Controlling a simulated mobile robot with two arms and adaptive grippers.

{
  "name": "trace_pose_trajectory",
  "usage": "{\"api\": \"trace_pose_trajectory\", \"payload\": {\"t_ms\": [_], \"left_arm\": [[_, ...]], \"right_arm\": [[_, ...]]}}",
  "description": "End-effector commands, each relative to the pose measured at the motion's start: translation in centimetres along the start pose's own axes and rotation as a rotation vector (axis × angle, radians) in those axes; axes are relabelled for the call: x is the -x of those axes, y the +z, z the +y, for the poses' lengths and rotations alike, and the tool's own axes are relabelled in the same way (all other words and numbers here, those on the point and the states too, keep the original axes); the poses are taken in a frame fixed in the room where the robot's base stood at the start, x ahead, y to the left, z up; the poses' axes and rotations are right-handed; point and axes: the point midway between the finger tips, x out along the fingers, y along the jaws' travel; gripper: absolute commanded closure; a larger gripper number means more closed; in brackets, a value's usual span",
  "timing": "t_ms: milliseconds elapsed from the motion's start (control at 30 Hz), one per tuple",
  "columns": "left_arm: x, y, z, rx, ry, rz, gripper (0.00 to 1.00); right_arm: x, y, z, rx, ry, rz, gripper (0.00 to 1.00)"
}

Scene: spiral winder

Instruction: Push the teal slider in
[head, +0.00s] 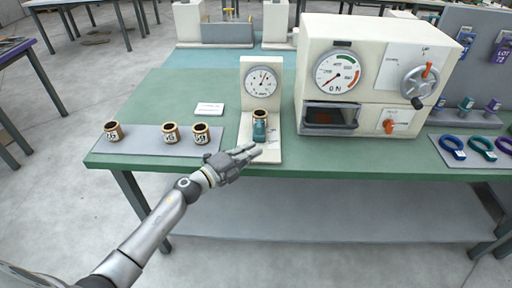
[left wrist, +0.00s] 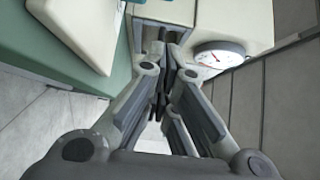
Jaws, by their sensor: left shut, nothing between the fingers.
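A teal part (head: 259,131), which looks like the slider, sits low on the cream gauge stand (head: 246,104), under a brown-and-gold cup (head: 260,116). My left gripper (head: 256,150) is shut and empty, just in front of the stand's base and a little below the teal part. I cannot tell whether it touches the stand. In the left wrist view the shut fingers (left wrist: 165,60) point towards cream surfaces, with a white dial (left wrist: 218,56) to their right. The teal part is not clear in that view. My right gripper is not in view.
A cream machine (head: 376,75) with a dial, dark opening and crank stands right of the gauge stand. A grey mat (head: 143,139) with several cups lies to the left, a white card (head: 209,109) behind it. Coloured rings (head: 452,148) lie far right.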

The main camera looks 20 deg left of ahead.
Motion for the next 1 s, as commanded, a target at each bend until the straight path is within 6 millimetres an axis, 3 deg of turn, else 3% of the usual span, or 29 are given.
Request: {"api": "trace_pose_trajectory", "payload": {"t_ms": [133, 367, 500, 767, 1000], "left_arm": [[2.3, 0.0, 0.3, -0.001, 0.004, 0.0, 1.0], [5.9, -0.1, 0.3, 0.0, 0.003, 0.003, 1.0], [7.4, -0.1, 0.2, 0.001, 0.002, 0.001, 1.0], [8.1, -0.1, 0.1, 0.001, 0.001, 0.002, 1.0], [8.1, -0.1, 0.1, 0.001, 0.001, 0.002, 1.0]], "right_arm": [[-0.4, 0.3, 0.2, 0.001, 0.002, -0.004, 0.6], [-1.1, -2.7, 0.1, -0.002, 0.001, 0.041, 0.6], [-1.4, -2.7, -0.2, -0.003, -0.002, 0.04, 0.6], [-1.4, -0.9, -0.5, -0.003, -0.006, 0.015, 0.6], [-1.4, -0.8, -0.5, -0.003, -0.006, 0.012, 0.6]]}}
